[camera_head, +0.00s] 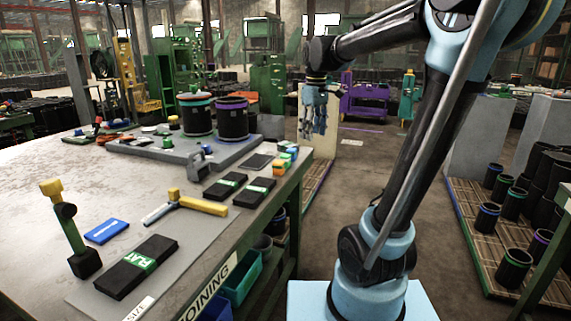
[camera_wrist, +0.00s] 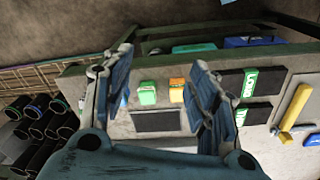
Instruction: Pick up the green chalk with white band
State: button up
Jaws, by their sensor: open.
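Small green and orange blocks sit together near the table's right edge in the head view. In the wrist view one green block (camera_wrist: 147,93) shows between my fingers, beside an orange block (camera_wrist: 177,90). I cannot tell for sure which green block is the chalk. My gripper (camera_head: 313,131) is open and empty, raised beyond the table's right edge. Both fingers show in the wrist view (camera_wrist: 160,72), apart from the blocks.
A dark flat plate (camera_head: 258,161) lies beside the blocks. Black pads with green labels (camera_head: 225,185) lie nearer. A yellow-handled hammer-like tool (camera_head: 200,205) and a grey platform with black cylinders (camera_head: 232,120) share the table (camera_head: 60,165). Bins (camera_head: 240,280) sit below the edge.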

jog(key=w+a+r+n, duration=0.4)
jog(key=w+a, duration=0.5)
jog(key=w, duration=0.1)
send_over(285, 155)
jog(key=shift+g, duration=0.3)
jog(key=f, duration=1.2)
jog(key=shift+w, duration=0.35)
jog(key=shift+s+f, duration=0.2)
jog(key=shift+f, duration=1.2)
jog(key=shift+s+f, duration=0.15)
jog(key=shift+f, duration=1.2)
jog(key=c, duration=1.2)
